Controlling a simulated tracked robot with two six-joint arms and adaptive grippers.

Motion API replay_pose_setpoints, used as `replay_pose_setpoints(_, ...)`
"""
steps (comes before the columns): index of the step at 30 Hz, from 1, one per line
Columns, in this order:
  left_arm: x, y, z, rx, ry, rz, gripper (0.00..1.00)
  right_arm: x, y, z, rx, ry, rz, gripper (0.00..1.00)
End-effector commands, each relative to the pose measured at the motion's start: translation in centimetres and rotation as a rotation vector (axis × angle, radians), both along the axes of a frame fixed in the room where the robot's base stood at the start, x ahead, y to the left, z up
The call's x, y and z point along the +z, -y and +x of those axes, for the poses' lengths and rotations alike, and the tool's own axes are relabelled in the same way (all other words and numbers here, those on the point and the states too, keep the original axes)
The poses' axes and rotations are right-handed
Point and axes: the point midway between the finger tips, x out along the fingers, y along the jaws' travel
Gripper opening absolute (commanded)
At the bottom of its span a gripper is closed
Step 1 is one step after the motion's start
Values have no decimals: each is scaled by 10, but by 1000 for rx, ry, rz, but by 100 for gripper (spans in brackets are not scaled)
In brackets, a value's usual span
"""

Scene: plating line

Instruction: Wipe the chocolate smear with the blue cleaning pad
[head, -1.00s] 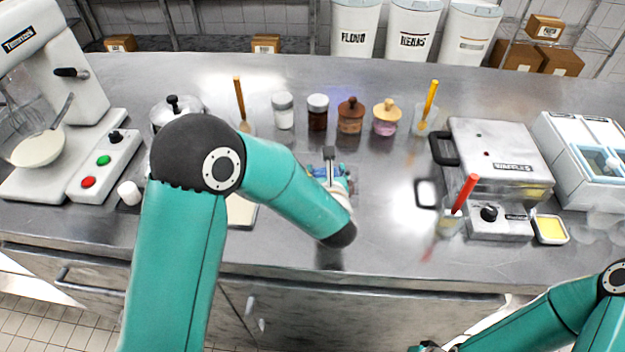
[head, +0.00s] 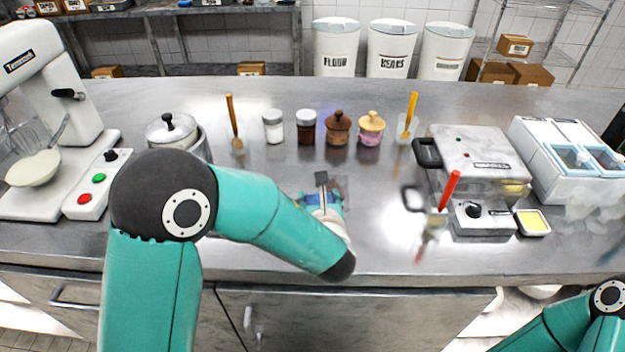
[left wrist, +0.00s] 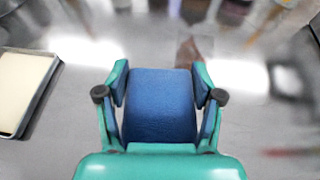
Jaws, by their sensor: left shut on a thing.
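My left gripper (head: 322,200) is over the middle of the steel counter, partly hidden behind my own forearm in the head view. In the left wrist view the left gripper (left wrist: 160,95) is shut on the blue cleaning pad (left wrist: 160,108), with a finger on each side of it. Only a little blue of the pad (head: 312,199) shows in the head view. A blurred brown patch (left wrist: 188,52), which looks like the chocolate smear, lies just beyond the pad. I cannot tell whether the pad touches the counter. My right gripper is out of view.
Several jars, including a brown one (head: 338,128), stand behind the gripper. A pot (head: 170,130) is at left. A press machine (head: 475,165) and a red-handled tool (head: 450,190) are at right. A dark-edged tray (left wrist: 50,75) lies left of the pad.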

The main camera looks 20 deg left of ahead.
Motion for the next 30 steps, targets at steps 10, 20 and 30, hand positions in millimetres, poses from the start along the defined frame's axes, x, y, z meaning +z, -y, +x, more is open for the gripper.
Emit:
replay_pose_setpoints(10, 33, -8, -2, 14, -3, 0, 33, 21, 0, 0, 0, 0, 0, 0)
replay_pose_setpoints(20, 57, -8, -2, 14, -4, 0, 33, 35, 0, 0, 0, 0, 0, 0)
replay_pose_setpoints(30, 57, -8, -2, 14, -4, 1, 33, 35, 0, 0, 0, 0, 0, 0)
